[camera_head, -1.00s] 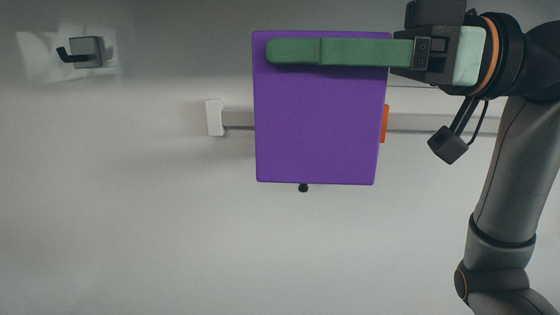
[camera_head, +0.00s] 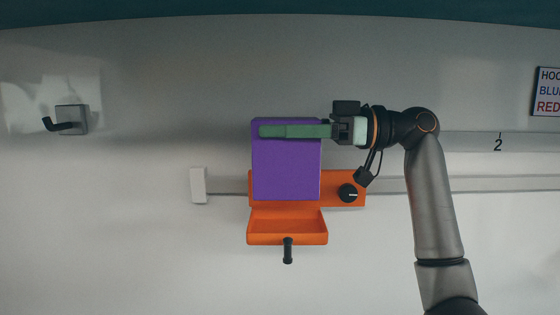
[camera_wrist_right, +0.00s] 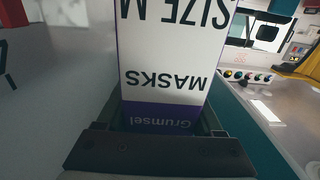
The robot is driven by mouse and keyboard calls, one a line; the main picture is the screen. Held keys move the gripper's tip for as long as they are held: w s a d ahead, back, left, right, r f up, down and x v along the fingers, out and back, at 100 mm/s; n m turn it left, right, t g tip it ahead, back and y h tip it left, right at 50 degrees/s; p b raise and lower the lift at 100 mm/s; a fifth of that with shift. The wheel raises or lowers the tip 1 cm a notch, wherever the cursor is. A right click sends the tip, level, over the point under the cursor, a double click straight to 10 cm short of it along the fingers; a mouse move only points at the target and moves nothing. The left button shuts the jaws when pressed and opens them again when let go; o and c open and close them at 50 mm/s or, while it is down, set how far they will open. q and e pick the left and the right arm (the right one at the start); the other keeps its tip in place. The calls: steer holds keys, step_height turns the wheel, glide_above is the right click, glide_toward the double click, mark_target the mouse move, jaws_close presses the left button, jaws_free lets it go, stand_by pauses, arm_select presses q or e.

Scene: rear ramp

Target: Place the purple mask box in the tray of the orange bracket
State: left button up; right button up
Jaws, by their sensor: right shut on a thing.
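The purple mask box (camera_head: 286,170) is upright in the head view, in front of the back plate of the orange bracket (camera_head: 287,226). The bracket's shallow tray shows below the box's lower edge. My right gripper (camera_head: 294,131) is shut on the box near its top, its green fingers lying across the face. In the right wrist view the box (camera_wrist_right: 172,55) shows a white face with "MASKS" and "SIZE M" upside down, and a purple band. I cannot tell whether the box's lower edge is over the tray or in front of it. My left gripper is out of view.
The bracket sits on a wall rail (camera_head: 420,185) with a black knob (camera_head: 348,193) at right and a black peg (camera_head: 288,251) below the tray. A white block (camera_head: 198,186) is on the rail at left. A dark hook (camera_head: 66,121) is farther left. Open wall lies below.

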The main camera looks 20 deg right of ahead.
mark_target(280, 167)
steer(key=shift+w+d+f, duration=0.2)
steer(key=shift+w+f, duration=0.7)
steer(key=shift+f, duration=0.15)
step_height(280, 167, down, 4)
steer(key=shift+f, duration=0.2)
steer(key=shift+w+d+f, duration=0.1)
steer(key=shift+w+f, duration=0.05)
steer(key=shift+f, duration=0.1)
steer(key=shift+f, duration=0.1)
steer(key=o, duration=1.5)
